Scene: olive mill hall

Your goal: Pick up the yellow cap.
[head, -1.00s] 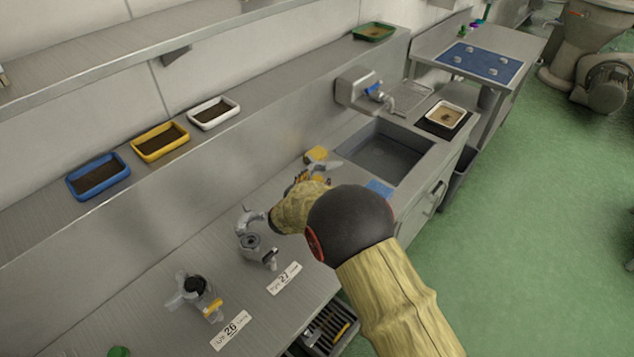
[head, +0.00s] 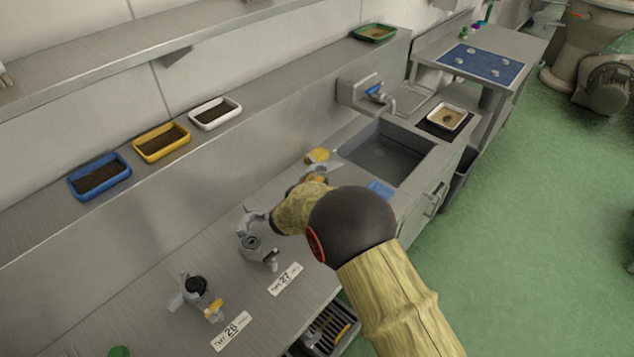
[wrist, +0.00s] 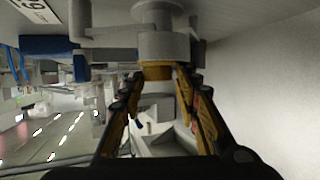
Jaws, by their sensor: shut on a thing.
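The yellow cap (wrist: 157,71) shows in the wrist view, between my fingertips and against the end of a grey fitting (wrist: 160,45). My gripper (wrist: 158,76) is shut on the cap, with a finger at each side of it. In the head view my gripper (head: 314,178) is low over the bench near the sink, and my own arm hides most of it. The cap cannot be made out there. I cannot tell whether the cap is still joined to the fitting.
Two grey valve fittings (head: 258,247) (head: 197,296) stand on the bench with number labels. A yellow block (head: 317,155) and a blue cloth (head: 381,188) lie by the sink (head: 384,153). Blue, yellow and white trays stand on the ledge.

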